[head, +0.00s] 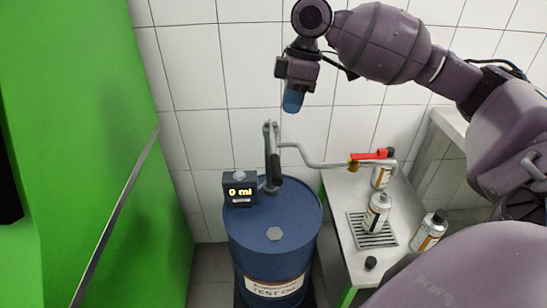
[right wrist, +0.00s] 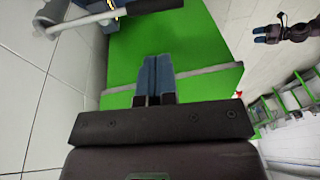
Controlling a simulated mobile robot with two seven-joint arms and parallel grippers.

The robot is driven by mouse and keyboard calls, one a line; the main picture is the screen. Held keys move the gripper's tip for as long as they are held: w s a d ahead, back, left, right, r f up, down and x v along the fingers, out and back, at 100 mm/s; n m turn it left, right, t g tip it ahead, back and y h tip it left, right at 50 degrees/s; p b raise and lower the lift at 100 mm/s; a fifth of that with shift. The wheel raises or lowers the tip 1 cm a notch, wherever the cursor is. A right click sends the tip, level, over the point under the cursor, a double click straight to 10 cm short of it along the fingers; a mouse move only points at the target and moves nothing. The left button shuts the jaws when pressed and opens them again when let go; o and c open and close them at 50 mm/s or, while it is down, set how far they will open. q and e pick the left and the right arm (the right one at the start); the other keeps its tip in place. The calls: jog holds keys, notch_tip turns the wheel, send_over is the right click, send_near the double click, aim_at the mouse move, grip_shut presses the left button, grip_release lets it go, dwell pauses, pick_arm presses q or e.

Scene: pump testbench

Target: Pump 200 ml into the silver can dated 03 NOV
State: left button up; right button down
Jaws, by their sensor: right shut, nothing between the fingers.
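My right gripper (head: 293,101) is shut and empty, above the pump handle (head: 274,155) and apart from it. Its closed blue fingers (right wrist: 155,76) point at the green panel in the right wrist view. The pump stands on a blue drum (head: 255,238), and its display (head: 240,190) reads 0 ml. A silver can (head: 377,213) stands on the grate near the outlet pipe's end. A second can (head: 382,175) is behind it, a third (head: 430,231) at the right. Their dates are too small to read. My left gripper (right wrist: 267,35) shows small in the right wrist view; its jaw state is unclear.
The outlet pipe (head: 318,164) carries a red valve lever (head: 371,155) over the bench (head: 343,190). A black cap (head: 371,262) lies at the bench front. A green panel (head: 70,100) fills the left. The tiled wall (head: 190,70) is behind.

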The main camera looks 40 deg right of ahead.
pick_arm(q)
jog(key=shift+s+f, duration=0.15)
jog(key=shift+s, duration=0.1)
pick_arm(e)
jog(key=b, duration=0.2)
send_near(277, 167)
jog(key=x, duration=0.6)
jog(key=shift+b+x, duration=0.3)
jog(key=shift+x, duration=0.55)
pick_arm(q)
jog(key=shift+w+d+f, duration=0.1)
jog(key=shift+w+f, duration=0.15)
jog(key=shift+f, duration=0.6)
